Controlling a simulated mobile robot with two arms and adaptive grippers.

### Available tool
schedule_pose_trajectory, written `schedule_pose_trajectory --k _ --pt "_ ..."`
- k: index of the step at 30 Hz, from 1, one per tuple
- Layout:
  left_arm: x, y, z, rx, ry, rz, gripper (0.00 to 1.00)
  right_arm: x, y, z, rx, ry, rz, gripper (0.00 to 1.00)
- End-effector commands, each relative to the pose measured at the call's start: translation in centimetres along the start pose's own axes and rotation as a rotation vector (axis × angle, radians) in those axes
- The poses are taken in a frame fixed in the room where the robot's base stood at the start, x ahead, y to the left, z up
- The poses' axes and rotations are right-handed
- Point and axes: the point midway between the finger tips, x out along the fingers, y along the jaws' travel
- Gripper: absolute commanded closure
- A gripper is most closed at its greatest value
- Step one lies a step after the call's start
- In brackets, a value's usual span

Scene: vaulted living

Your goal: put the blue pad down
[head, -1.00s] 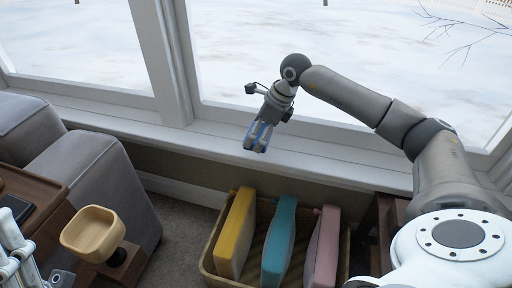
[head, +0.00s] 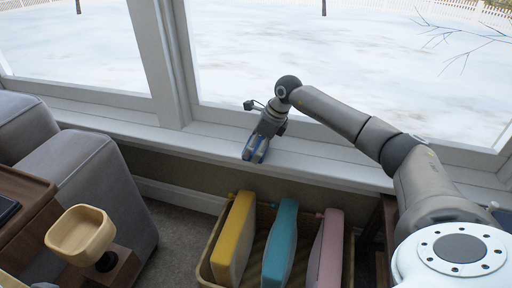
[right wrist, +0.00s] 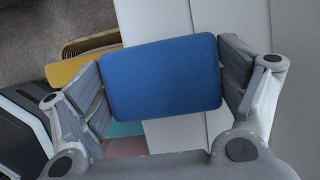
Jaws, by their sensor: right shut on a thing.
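The blue pad (right wrist: 160,76) is a flat rounded rectangle held between the two fingers of my right gripper (right wrist: 163,85) in the right wrist view. In the head view only a little blue of the pad (head: 256,149) shows between the fingers. My right gripper (head: 254,155) is shut on the pad and points down in front of the white window sill (head: 330,163). The sill also shows behind the pad in the right wrist view (right wrist: 180,134). I cannot tell the height of the pad over the sill. My left gripper is not in view.
A wicker basket (head: 205,272) on the floor holds a yellow pad (head: 234,238), a teal pad (head: 280,245) and a pink pad (head: 328,250). A grey sofa (head: 90,190) and a wooden bowl on a stand (head: 80,232) are at left. Bare sill lies on both sides.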

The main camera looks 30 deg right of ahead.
Motion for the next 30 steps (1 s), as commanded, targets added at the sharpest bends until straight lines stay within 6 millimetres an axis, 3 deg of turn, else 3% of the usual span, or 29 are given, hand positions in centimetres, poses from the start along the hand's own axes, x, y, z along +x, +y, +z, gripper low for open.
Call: schedule_pose_trajectory --k 6,7,9,22,26,30 --pt "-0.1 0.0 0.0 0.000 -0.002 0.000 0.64 0.3 0.0 -0.1 0.000 0.001 0.001 0.31" --pt "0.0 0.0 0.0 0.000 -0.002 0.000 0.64 0.2 0.0 -0.1 0.000 0.001 0.000 0.08" --pt "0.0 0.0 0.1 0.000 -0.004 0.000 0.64 0.2 0.0 -0.1 0.000 0.001 0.000 0.00" --pt "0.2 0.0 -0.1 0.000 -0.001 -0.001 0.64 -0.3 0.0 0.1 -0.001 0.000 0.000 0.00" --pt "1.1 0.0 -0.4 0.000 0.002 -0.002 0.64 -2.2 -0.1 0.2 -0.001 0.000 -0.002 0.00" --pt "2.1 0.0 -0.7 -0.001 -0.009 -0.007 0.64 -5.5 -0.1 0.2 0.000 -0.001 -0.003 0.00"
